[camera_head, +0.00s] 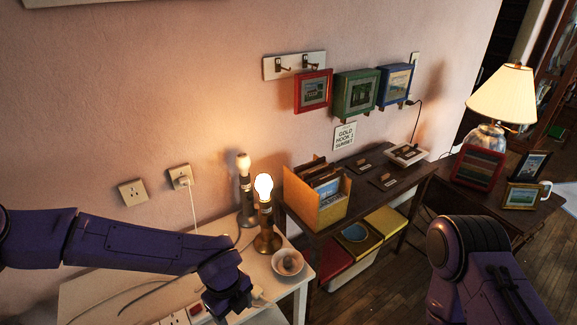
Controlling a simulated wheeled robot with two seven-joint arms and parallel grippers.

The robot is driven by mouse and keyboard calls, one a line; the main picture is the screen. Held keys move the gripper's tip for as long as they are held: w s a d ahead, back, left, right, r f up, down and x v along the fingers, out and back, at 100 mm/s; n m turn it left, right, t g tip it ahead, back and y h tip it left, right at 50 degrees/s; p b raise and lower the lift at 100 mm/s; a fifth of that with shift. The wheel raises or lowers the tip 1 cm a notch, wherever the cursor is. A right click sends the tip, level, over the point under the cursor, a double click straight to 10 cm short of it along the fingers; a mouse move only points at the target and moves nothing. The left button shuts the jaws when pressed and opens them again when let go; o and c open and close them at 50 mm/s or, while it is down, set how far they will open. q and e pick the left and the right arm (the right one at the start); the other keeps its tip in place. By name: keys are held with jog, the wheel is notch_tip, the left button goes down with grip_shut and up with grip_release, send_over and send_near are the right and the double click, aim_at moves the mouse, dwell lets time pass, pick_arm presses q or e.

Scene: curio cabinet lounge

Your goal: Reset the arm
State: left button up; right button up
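My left arm (130,246) reaches in from the left, over the white side table (105,292). Its gripper (230,298) points down near the table's front part, close to a pale plug or block (258,294) and a power strip (180,318). I cannot tell if it touches them, and its fingertips are too dark to read. My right arm (468,250) shows at the lower right, in front of the wooden floor. Its gripper is out of the picture.
A lit bulb lamp (266,238), an unlit-looking bulb lamp (246,190) and a small bowl (287,262) stand close to my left gripper. A dark table with a wooden file box (318,202) is to the right. A shaded lamp (503,95) stands farther right.

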pick_arm(q)
jog(key=s+a+f+m+t+y, duration=0.1)
jog(key=a+f+m, duration=0.15)
jog(key=m, duration=0.45)
jog(key=a+f+m+t+y+b, duration=0.1)
jog(key=a+f+m, duration=0.1)
jog(key=f+m, duration=0.3)
jog(key=s+a+f+m+t+y, duration=0.1)
jog(key=a+f+m, duration=0.1)
jog(key=m, duration=0.6)
jog(key=s+a+f+m+b, duration=0.2)
jog(key=s+a+f+m, duration=0.3)
jog(key=s+m, duration=0.3)
jog(key=s+a+f+m+y+b, duration=0.1)
jog(key=s+a+f+m+b, duration=0.1)
jog(key=s+a+f+m, duration=0.4)
jog(key=s+f+m, duration=0.1)
jog(key=s+m, duration=0.1)
jog(key=m, duration=0.3)
jog(key=shift+s+a+m, duration=0.15)
jog(key=shift+s+m, duration=0.15)
